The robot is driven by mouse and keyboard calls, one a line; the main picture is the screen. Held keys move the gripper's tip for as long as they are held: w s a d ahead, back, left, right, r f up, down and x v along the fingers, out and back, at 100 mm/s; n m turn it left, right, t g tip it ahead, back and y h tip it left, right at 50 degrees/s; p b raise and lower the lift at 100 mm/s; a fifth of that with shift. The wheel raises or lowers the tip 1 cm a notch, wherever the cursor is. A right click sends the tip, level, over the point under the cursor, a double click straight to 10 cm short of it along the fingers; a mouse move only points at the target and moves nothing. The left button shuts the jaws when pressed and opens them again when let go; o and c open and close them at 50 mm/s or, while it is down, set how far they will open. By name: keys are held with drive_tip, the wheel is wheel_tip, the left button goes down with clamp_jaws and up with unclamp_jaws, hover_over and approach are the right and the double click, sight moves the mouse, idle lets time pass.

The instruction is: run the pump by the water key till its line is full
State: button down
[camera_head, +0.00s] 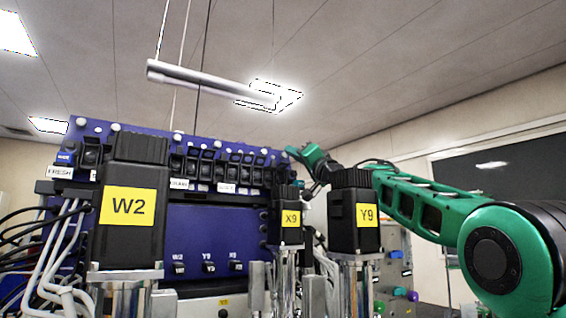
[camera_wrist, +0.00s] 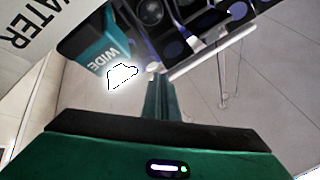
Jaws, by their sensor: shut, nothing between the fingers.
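The lettering WATER (camera_wrist: 18,30) shows on a pale surface at the upper left of the wrist view. Beside it is a teal block (camera_wrist: 98,42) marked WIDE. My gripper (camera_wrist: 157,78) is shut and empty, its fingers pointing up the wrist view near the block; I cannot tell whether they touch anything. In the head view my gripper (camera_head: 293,153) is at the upper right end of the blue panel (camera_head: 190,228). Rows of black pump-like units (camera_head: 205,165) run along the panel's top. The water key and the fill of its line cannot be made out.
Black motor heads marked W2 (camera_head: 131,240), X9 (camera_head: 289,236) and Y9 (camera_head: 356,240) stand in front of the panel. White tubes (camera_head: 62,245) hang at the left. A metal bar (camera_head: 205,80) hangs overhead. Dark round parts (camera_wrist: 172,18) crowd the top of the wrist view.

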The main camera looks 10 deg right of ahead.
drive_tip(key=shift+w, duration=0.15)
idle(0.5)
drive_tip(key=shift+w+a, duration=0.15)
drive_tip(key=shift+w+a+f, duration=0.15)
drive_tip(key=shift+w+f, duration=0.1)
drive_tip(key=shift+w, duration=0.35)
idle(1.1)
drive_tip(key=shift+s, duration=0.15)
drive_tip(key=shift+s+d+r, duration=0.15)
drive_tip(key=shift+s, duration=0.3)
drive_tip(key=shift+s+d+r, duration=0.1)
drive_tip(key=shift+s+r, duration=0.05)
drive_tip(key=shift+s, duration=0.25)
drive_tip(key=s, duration=0.1)
drive_tip(key=s+d+r, duration=0.1)
drive_tip(key=s, duration=0.2)
drive_tip(key=shift+s+d+r, duration=0.15)
drive_tip(key=shift+s+d, duration=0.1)
drive_tip(key=shift+s, duration=0.05)
idle(0.3)
drive_tip(key=shift+w, duration=0.1)
